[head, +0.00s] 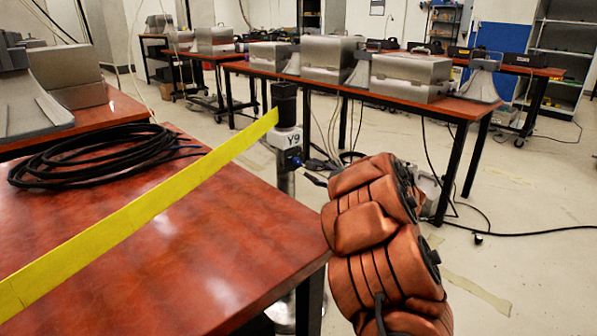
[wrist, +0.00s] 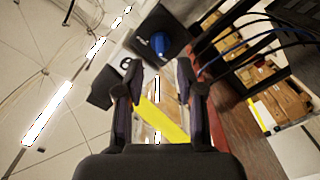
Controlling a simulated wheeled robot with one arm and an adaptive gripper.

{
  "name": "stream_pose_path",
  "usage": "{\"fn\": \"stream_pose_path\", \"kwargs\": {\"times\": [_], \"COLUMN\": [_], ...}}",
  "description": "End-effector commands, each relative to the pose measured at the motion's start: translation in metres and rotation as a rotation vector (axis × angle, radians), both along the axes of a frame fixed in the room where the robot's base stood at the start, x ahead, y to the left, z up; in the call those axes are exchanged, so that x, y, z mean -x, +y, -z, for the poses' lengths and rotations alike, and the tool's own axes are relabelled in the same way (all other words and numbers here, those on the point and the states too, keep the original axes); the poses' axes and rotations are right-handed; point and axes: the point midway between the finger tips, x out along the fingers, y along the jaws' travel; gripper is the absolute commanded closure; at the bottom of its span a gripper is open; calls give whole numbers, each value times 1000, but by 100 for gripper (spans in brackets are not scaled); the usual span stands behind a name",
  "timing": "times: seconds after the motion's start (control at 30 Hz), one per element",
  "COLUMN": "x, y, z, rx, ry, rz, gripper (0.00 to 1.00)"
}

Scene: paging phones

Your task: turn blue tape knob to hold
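A metal post (head: 285,190) stands at the corner of the wooden table, with a black top and a white label reading Y9. A blue knob (head: 292,162) shows small on its side. In the wrist view the blue knob (wrist: 160,43) sits on a black square housing (wrist: 181,38), just beyond the fingertips. A yellow tape (head: 140,208) runs from the post to the lower left; the tape (wrist: 164,122) also shows between the fingers. My gripper (wrist: 158,72) is open, its fingers apart and not around the knob. The knob's exact setting is too small to read.
The wooden table (head: 200,245) fills the left foreground, with a coil of black cable (head: 90,152) on it. A long table (head: 455,108) with metal boxes (head: 410,77) stands behind. Cables lie on the floor at the right, where some floor is clear.

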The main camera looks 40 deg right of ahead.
Motion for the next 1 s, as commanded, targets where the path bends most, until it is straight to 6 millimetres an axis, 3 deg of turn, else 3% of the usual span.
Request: {"fn": "stream_pose_path", "kwargs": {"times": [0.27, 0.7, 1.0], "x": [-17, -71, -77], "y": [4, 11, 12], "z": [2, 3, 0], "rx": [1, 1, 0], "ry": [-3, -1, -1], "rz": [-8, -5, -4], "gripper": [62, 62, 62]}}
